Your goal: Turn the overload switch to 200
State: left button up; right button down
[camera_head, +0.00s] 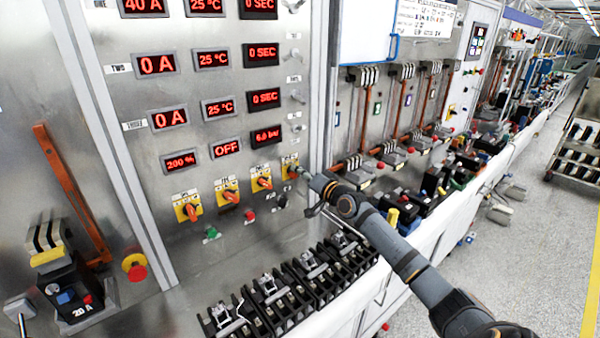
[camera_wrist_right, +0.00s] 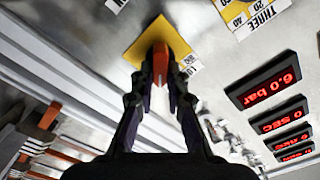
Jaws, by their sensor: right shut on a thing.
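In the head view, a row of rotary switches with orange knobs on yellow plates sits low on the metal panel. My right gripper (camera_head: 298,172) is at the rightmost yellow plate (camera_head: 288,160) and hides most of its knob. In the right wrist view my right gripper (camera_wrist_right: 160,82) is shut on the orange knob (camera_wrist_right: 160,62), in front of the yellow plate (camera_wrist_right: 146,36). A white label (camera_wrist_right: 190,64) beside the plate is partly hidden and its markings are hard to read. A red display (camera_head: 181,161) reads 200 %. My left gripper is not in view.
Other switches (camera_head: 228,191) stand to the left of the gripper. Green (camera_head: 211,232) and red (camera_head: 249,216) buttons are below. Several black breakers (camera_head: 270,300) line the ledge under the panel. A red emergency button (camera_head: 135,267) is at the lower left.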

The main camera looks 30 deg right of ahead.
jog(key=c, duration=1.3)
grip_release()
jog(key=shift+c, duration=0.2)
notch_tip(320, 180, up, 10)
jog(key=shift+f, duration=0.1)
